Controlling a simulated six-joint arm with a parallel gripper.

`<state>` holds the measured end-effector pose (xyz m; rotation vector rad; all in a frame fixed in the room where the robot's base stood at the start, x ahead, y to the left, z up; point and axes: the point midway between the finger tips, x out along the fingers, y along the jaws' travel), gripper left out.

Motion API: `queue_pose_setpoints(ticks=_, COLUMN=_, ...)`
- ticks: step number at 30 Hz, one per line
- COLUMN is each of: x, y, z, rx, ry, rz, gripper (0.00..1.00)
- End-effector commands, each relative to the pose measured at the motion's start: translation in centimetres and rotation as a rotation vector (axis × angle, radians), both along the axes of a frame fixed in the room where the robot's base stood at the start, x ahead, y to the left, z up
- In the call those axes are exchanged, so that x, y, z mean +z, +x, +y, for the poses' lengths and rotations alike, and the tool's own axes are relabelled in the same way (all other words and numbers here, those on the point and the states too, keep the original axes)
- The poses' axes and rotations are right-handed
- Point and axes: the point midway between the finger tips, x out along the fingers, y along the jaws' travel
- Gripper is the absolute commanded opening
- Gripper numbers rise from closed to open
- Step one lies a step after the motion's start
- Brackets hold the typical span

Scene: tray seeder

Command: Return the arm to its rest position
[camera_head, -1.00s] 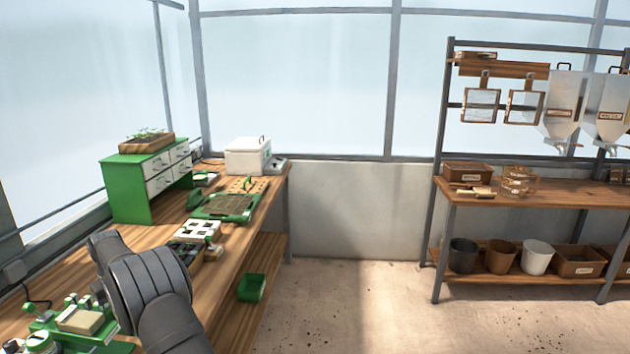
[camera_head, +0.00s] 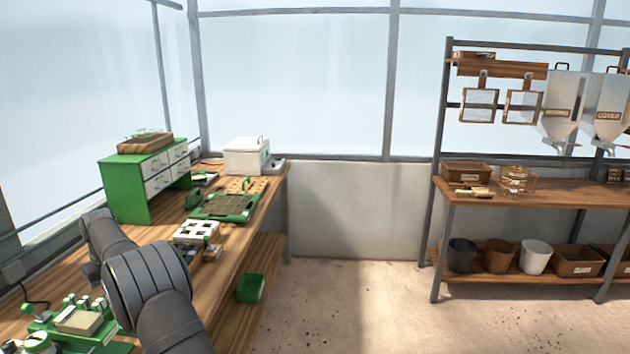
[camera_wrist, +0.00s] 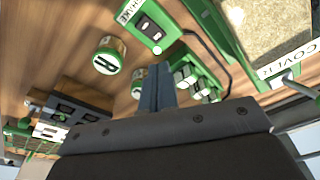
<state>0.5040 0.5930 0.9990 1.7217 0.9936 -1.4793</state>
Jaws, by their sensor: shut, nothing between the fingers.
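My dark grey arm (camera_head: 150,280) is folded over the left bench in the head view, and its fingers are hidden there. In the wrist view my gripper (camera_wrist: 156,75) shows as two dark blue-grey fingers pressed together, with nothing held. The fingers point over the wooden bench top, beside a small round green jar with a labelled lid (camera_wrist: 107,60) and a green switch box marked SHAKE (camera_wrist: 148,27). No clear contact shows.
The wooden bench (camera_head: 215,262) carries a green drawer cabinet (camera_head: 125,190), a green seed tray (camera_head: 225,207) and a white box (camera_head: 246,156). A green device with a beige block (camera_head: 80,322) is at lower left. A shelf rack (camera_head: 540,190) stands right; the floor between is clear.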

Motion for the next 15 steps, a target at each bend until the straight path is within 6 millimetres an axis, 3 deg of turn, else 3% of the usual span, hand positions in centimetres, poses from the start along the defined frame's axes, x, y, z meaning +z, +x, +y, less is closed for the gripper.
queue_pose_setpoints(ticks=10, x=-6.9, y=0.0, z=-0.1, rx=0.0, ry=-0.004, rz=0.003, gripper=0.0)
queue_pose_setpoints(ticks=15, x=-3.4, y=0.0, z=0.0, rx=-0.001, ry=0.002, rz=-0.002, gripper=0.0)
